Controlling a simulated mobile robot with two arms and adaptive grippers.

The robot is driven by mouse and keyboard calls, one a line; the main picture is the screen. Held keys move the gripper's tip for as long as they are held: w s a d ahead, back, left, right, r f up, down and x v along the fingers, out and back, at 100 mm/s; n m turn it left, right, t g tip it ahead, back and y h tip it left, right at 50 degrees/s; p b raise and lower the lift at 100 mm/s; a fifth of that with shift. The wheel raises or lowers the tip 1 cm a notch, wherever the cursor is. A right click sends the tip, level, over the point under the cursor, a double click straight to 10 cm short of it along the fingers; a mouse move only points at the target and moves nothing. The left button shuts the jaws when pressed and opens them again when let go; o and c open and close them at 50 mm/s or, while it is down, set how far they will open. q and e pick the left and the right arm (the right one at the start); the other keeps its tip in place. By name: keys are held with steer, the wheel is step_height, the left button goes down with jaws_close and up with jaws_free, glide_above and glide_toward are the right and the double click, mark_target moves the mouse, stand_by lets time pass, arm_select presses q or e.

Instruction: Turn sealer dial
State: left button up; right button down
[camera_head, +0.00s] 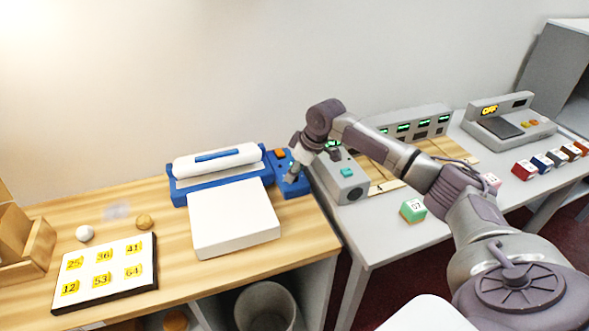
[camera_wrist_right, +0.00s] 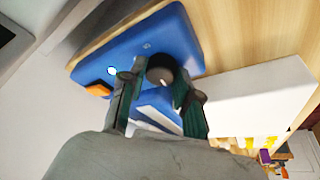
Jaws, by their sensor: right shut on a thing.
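The sealer (camera_head: 222,172) is a blue machine with a white roll on top, on the wooden counter. Its blue control panel (camera_head: 280,163) at the right end carries an orange switch. My right gripper (camera_head: 292,177) reaches down onto this panel from the right. In the right wrist view the dark round dial (camera_wrist_right: 161,72) with a light mark sits between the fingertips of my right gripper (camera_wrist_right: 158,85), which is shut on it. The orange switch (camera_wrist_right: 99,90) and a small lit lamp (camera_wrist_right: 112,71) lie beside the fingers. In the head view the gripper hides the dial. My left gripper is not in view.
A white slab (camera_head: 233,217) lies in front of the sealer. A grey box with a green button (camera_head: 345,181) stands close to the right of the panel. A number board (camera_head: 105,272) lies at the left. A bin (camera_head: 266,305) stands below the counter.

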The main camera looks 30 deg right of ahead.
steer(key=m+h+p, duration=0.1)
steer(key=m+p, duration=0.2)
steer(key=p, duration=0.2)
steer(key=m+h+p, duration=0.1)
steer(key=m+p, duration=0.2)
steer(key=p, duration=0.2)
steer(key=m+h+p, duration=0.1)
steer(key=m+p, duration=0.3)
steer(key=shift+a+r+h+p, duration=0.3)
steer(key=shift+h+p, duration=0.1)
steer(key=m+h+p, duration=0.1)
steer(key=m+p, duration=0.1)
steer(key=m, duration=0.1)
steer(key=shift+a+f, duration=0.1)
steer(key=shift+f, duration=0.05)
steer(key=shift+w+f+m+g+h+p, duration=0.1)
steer(key=shift+m+g+h+p, duration=0.2)
steer(key=shift+m, duration=0.75)
steer(key=shift+m+g+h+p, duration=0.25)
steer(key=shift+m+g+h, duration=0.05)
steer(key=shift+m, duration=0.75)
steer(key=c, duration=0.8)
jaws_free()
steer(key=v, duration=1.2)
steer(key=shift+w, duration=0.15)
